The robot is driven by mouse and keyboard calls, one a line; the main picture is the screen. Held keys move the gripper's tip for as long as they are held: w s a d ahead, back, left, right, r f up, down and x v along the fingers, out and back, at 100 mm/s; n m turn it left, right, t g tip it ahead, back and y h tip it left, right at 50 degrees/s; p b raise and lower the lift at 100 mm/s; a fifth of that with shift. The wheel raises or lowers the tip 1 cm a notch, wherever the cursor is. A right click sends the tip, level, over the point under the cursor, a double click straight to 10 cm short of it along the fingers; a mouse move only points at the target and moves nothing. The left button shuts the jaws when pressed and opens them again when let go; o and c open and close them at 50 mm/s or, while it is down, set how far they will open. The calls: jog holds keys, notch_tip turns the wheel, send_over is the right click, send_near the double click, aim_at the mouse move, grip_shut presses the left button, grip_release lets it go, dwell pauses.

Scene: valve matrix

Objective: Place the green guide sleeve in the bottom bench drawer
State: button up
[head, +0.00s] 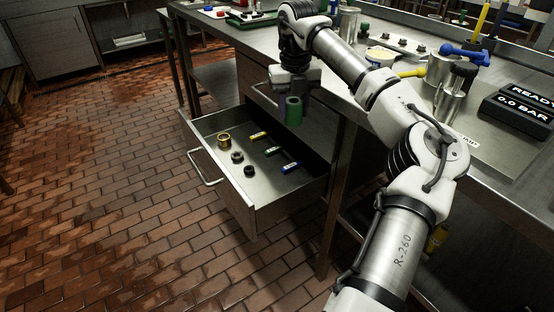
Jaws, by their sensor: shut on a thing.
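My gripper (293,92) is shut on the green guide sleeve (293,111), a short green cylinder with an open top, held upright. The gripper and sleeve are above the back right part of the open bottom bench drawer (254,206). The sleeve appears apart from the drawer floor. My fingers are partly hidden in shadow.
The upper drawer (259,91) appears shut above the open one. The bench top (240,39) carries several fittings, a valve block with a blue handle (467,53) and a pressure display (523,103). The drawer's front and left floor have bare room. A bench leg (335,200) stands right of the drawer.

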notch_tip(320, 180, down, 28)
jog(key=shift+r+b, duration=0.15)
jog(key=shift+b, duration=0.65)
jog(key=o, duration=1.3)
jog(key=shift+c, duration=0.2)
notch_tip(320, 180, up, 12)
jog(key=shift+p, duration=0.3)
jog(key=shift+s, duration=0.1)
